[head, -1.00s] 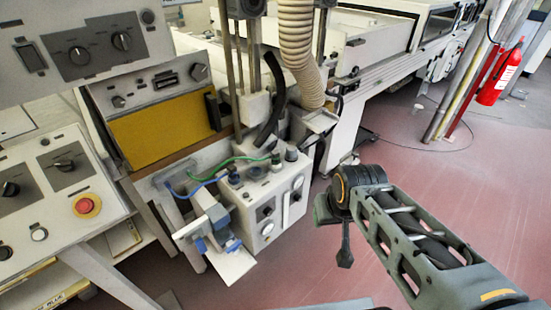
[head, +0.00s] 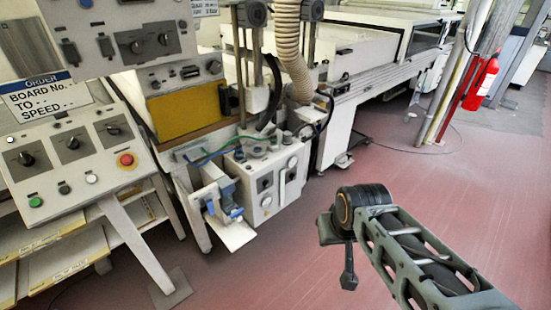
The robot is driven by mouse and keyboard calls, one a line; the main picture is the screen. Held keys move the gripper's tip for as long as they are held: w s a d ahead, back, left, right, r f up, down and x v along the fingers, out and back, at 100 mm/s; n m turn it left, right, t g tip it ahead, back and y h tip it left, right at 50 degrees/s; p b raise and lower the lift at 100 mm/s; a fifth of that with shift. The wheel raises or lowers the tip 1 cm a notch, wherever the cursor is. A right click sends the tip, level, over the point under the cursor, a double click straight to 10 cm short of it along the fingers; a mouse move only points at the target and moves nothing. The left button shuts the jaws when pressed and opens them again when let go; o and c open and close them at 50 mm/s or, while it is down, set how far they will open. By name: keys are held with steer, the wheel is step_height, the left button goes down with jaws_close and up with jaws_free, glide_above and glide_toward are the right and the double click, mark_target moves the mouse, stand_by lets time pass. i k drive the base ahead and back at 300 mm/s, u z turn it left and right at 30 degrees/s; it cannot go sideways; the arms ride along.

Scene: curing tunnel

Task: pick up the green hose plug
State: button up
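A thin green hose (head: 222,148) arches over the top of a white control box (head: 266,180) left of centre. Its right end meets a small dark fitting on the box top. The green plug itself is too small to make out clearly. My gripper (head: 348,280) hangs from the dark wrist at the lower right, over the red floor. It is well to the right of the box and apart from it. Its fingers are seen edge-on, so their opening does not show. Nothing is visibly held.
A slanted panel with a red stop button (head: 126,160) stands at the left. A bracket with blue clamps (head: 222,203) juts from the box's left side. A ribbed duct (head: 289,50) hangs above. A red extinguisher (head: 481,84) is far right. Floor (head: 280,270) between box and gripper is clear.

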mark_target(273, 137)
steer(key=z, duration=1.2)
steer(key=k, duration=0.15)
steer(key=u, duration=2.25)
steer(key=i, duration=0.75)
steer(key=z, duration=0.1)
steer(key=i, duration=0.75)
steer(key=z, duration=0.9)
steer(key=i, duration=0.25)
steer(key=z, duration=0.25)
